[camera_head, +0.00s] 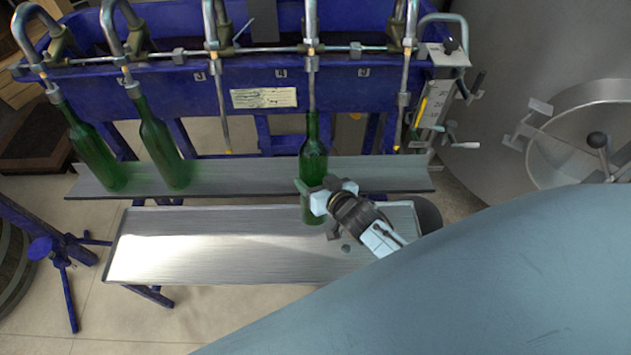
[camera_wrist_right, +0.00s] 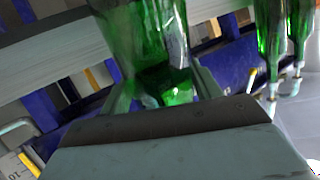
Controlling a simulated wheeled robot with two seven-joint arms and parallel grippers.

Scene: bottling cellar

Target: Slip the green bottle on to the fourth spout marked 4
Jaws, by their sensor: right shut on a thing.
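The green bottle (camera_head: 313,158) is upright under the fourth spout (camera_head: 311,88), just right of the label 4 (camera_head: 281,73). The spout's thin tube runs down to the bottle's mouth, and its lower end does not show outside the glass. It looks in line with the neck, but I cannot tell surely whether it is inside. My right gripper (camera_head: 318,196) is shut around the lower part of the bottle, in front of the shelf. In the right wrist view the bottle (camera_wrist_right: 150,45) sits between the fingers. My left gripper is not in view.
Two green bottles (camera_head: 92,152) (camera_head: 165,150) hang at the first two spouts. The third spout (camera_head: 222,105) and fifth spout (camera_head: 402,110) are bare. A metal shelf (camera_head: 235,178) runs below, with a tray (camera_head: 215,245) in front. A steel tank (camera_head: 535,70) stands at the right.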

